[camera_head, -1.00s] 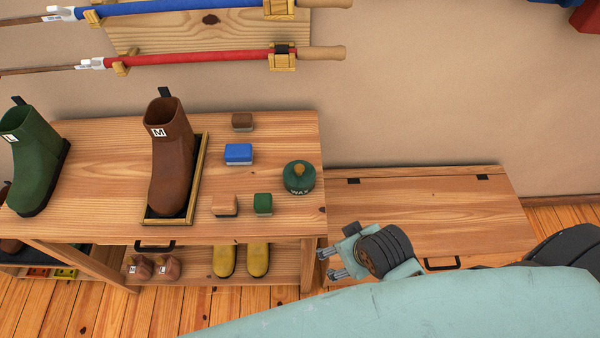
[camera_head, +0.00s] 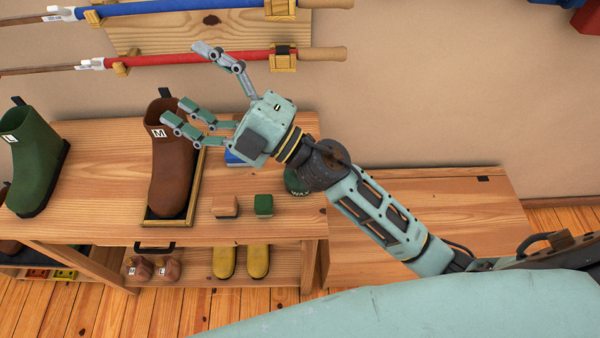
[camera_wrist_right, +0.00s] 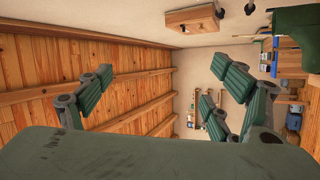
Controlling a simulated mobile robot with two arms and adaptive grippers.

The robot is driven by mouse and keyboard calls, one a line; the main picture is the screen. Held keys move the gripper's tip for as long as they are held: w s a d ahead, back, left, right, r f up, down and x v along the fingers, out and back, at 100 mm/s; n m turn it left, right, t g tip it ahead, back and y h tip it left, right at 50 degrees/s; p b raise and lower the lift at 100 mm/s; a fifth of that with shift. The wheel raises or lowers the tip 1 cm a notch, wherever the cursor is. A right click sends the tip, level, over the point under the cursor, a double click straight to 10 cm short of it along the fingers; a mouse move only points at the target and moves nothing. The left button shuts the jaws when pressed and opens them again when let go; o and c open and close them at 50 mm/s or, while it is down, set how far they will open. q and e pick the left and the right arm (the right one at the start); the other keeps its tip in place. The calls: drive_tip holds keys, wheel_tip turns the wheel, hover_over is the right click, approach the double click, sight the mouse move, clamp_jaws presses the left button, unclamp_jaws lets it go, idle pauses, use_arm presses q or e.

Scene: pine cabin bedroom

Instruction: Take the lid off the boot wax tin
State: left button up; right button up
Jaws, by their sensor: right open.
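The green boot wax tin (camera_head: 296,184) stands on the right part of the wooden bench top. My right arm covers most of it, and its lid and knob are hidden in the head view. My right gripper (camera_head: 188,85) is open and empty, raised over the bench with its fingers pointing left, past the tin and near the brown boot's top. Its spread fingers also show in the right wrist view (camera_wrist_right: 155,90), with nothing between them. The tin cannot be made out in the wrist view. My left gripper is not in view.
A brown boot (camera_head: 172,165) marked M stands in a tray left of the gripper. A green boot (camera_head: 32,160) is farther left. Small brushes, one tan (camera_head: 225,206) and one green (camera_head: 263,205), lie on the bench. Poles, one red (camera_head: 190,58), hang on the wall behind.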

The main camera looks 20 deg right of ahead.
drive_tip(key=s+a+f+n+g+h, duration=0.2)
drive_tip(key=s+a+f+n+g, duration=0.1)
drive_tip(key=f+n+g, duration=0.4)
drive_tip(key=s+a+f+n+g+h, duration=0.2)
drive_tip(key=s+a+f+n+g, duration=0.15)
drive_tip(key=f+n+g, duration=0.45)
drive_tip(key=w+d+f+h, duration=0.3)
drive_tip(key=d+f+h, duration=0.3)
drive_tip(key=d+f, duration=0.2)
drive_tip(key=w+d+h, duration=0.1)
drive_tip(key=d+h, duration=0.1)
drive_tip(key=d, duration=0.3)
drive_tip(key=w+d+f+h, duration=0.1)
drive_tip(key=d+h, duration=0.2)
drive_tip(key=d, duration=0.2)
drive_tip(key=w+d+f+m+h, duration=0.1)
drive_tip(key=w+d+h, duration=0.1)
drive_tip(key=d, duration=0.3)
drive_tip(key=shift+d+h, duration=0.25)
drive_tip(key=shift+h, duration=0.25)
drive_tip(key=f+p, duration=0.1)
drive_tip(key=f, duration=0.3)
drive_tip(key=f+p, duration=0.1)
drive_tip(key=f, duration=0.2)
drive_tip(key=shift+w+d+p, duration=0.1)
drive_tip(key=shift+w+p, duration=0.25)
drive_tip(key=shift+f, duration=0.25)
drive_tip(key=c, duration=1)
